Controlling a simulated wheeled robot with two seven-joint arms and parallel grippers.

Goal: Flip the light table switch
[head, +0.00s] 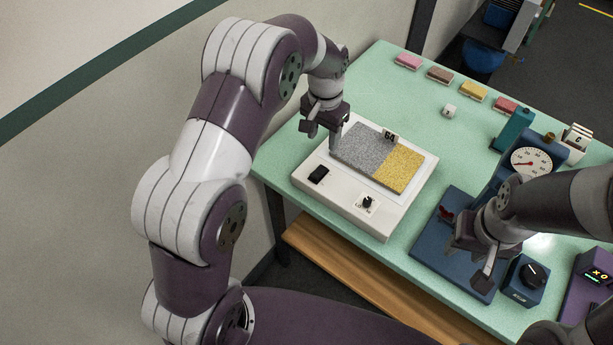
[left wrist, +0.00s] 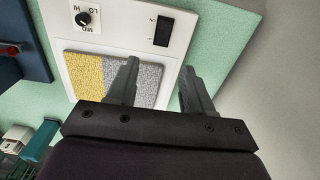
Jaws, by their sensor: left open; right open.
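The light table (head: 387,221) is a white box on the green table, with a grey and yellow carpet sample on its top. Its black rocker switch (head: 318,174) sits at the front left, beside a knob (head: 367,202). In the left wrist view the switch (left wrist: 163,31) is at the top, beyond the fingertips, and the knob (left wrist: 83,18) is left of it. My left gripper (head: 322,141) is open and empty above the light table's back left edge; its fingers (left wrist: 158,75) point toward the switch side. My right gripper (head: 468,262) is open over the blue device at the right.
A blue base with a dial gauge (head: 531,162) stands right of the light table. A blue knob box (head: 524,280) and a purple display box (head: 592,282) are at the front right. Several coloured blocks (head: 473,91) line the back edge.

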